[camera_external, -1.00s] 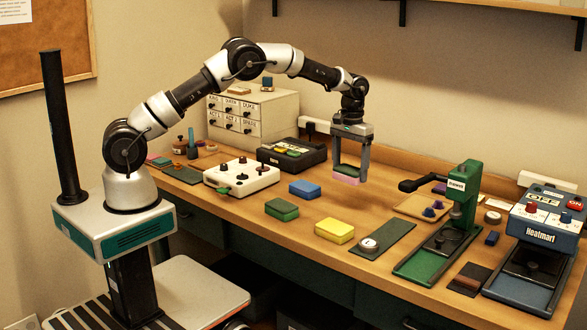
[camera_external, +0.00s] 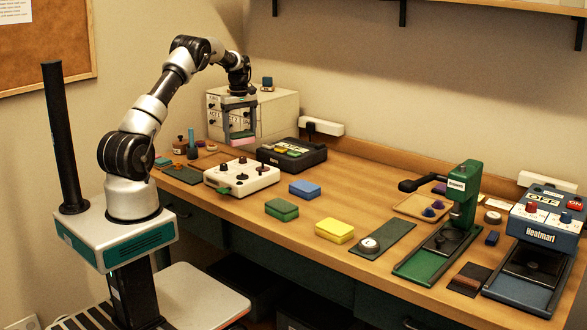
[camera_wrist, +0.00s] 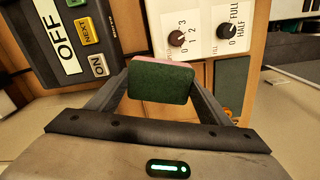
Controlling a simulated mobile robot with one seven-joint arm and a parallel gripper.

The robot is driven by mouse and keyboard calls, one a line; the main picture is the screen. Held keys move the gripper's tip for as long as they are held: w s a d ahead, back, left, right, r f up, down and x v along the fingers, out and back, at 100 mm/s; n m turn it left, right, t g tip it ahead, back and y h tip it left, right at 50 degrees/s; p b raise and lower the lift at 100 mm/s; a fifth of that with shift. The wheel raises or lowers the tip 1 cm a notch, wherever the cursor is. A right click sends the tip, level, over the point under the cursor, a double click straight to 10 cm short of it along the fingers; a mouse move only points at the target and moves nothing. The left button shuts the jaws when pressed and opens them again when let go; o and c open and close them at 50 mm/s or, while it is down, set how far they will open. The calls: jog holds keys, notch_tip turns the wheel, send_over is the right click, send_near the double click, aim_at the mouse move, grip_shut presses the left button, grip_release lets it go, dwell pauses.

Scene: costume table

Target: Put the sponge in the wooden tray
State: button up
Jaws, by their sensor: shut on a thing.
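My gripper (camera_external: 241,128) is shut on a sponge with a pink layer (camera_external: 243,141) and a dark green face. It is held in the air above the back left of the table, near the white drawer cabinet. In the wrist view the sponge (camera_wrist: 162,83) sits between the two fingers, green face toward the camera. A light wooden tray (camera_external: 411,206) lies at the right of the table, far from my gripper, with purple pieces in it. A flat brown wooden piece (camera_external: 212,159) lies at the back left; I cannot tell whether it is a tray.
Below the gripper are a white knob box (camera_external: 240,177) and a black button box (camera_external: 291,154). The drawer cabinet (camera_external: 275,116) stands behind. Green (camera_external: 282,209), blue (camera_external: 305,190) and yellow (camera_external: 335,231) blocks lie mid-table. A green press (camera_external: 463,195) stands at right.

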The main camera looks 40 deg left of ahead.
jog(key=s+a+n, duration=0.4)
jog(key=s+a, duration=0.1)
jog(key=a, duration=0.5)
jog(key=f, duration=1)
jog(key=shift+s+a+b, duration=0.15)
jog(key=shift+a+b, duration=0.05)
jog(key=shift+b, duration=0.1)
